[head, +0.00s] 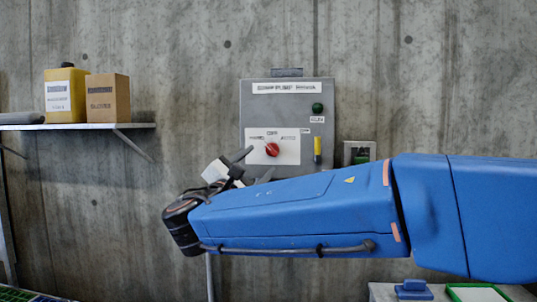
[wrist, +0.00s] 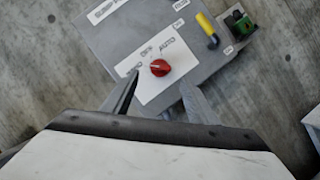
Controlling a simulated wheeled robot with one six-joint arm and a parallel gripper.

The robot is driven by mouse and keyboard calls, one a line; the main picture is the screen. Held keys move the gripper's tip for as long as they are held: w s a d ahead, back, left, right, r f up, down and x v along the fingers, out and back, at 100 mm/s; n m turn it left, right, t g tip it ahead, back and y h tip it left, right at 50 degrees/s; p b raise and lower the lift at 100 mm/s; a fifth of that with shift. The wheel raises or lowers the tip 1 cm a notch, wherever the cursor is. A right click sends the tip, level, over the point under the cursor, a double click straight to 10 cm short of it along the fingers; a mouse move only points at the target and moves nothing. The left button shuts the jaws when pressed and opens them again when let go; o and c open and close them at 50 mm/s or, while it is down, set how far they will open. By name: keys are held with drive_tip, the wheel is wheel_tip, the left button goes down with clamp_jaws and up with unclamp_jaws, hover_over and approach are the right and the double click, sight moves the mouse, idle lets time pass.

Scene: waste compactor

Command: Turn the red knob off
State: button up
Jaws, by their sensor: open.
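The red knob (head: 272,149) sits on a white label plate on the grey control box (head: 311,93) on the concrete wall. In the wrist view the red knob (wrist: 160,68) lies ahead of and between my finger tips, with its pale pointer mark near its middle. The plate has OFF at top centre and AUTO at right; the left word is partly hidden by a finger. My gripper (wrist: 158,82) is open and empty, apart from the knob as far as I can tell. In the head view my gripper (head: 258,165) is just below the knob.
A green button (head: 317,108) and a yellow handle (head: 317,150) are on the box right of the knob. A green-fronted device (head: 359,153) is mounted beside the box. A shelf (head: 75,127) at left holds a yellow container (head: 65,92) and a brown box (head: 108,98).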

sight(270, 152)
drive_tip(key=x, duration=0.7)
drive_tip(key=shift+w+d, duration=0.15)
drive_tip(key=shift+w, duration=0.05)
drive_tip(key=c, duration=1.1)
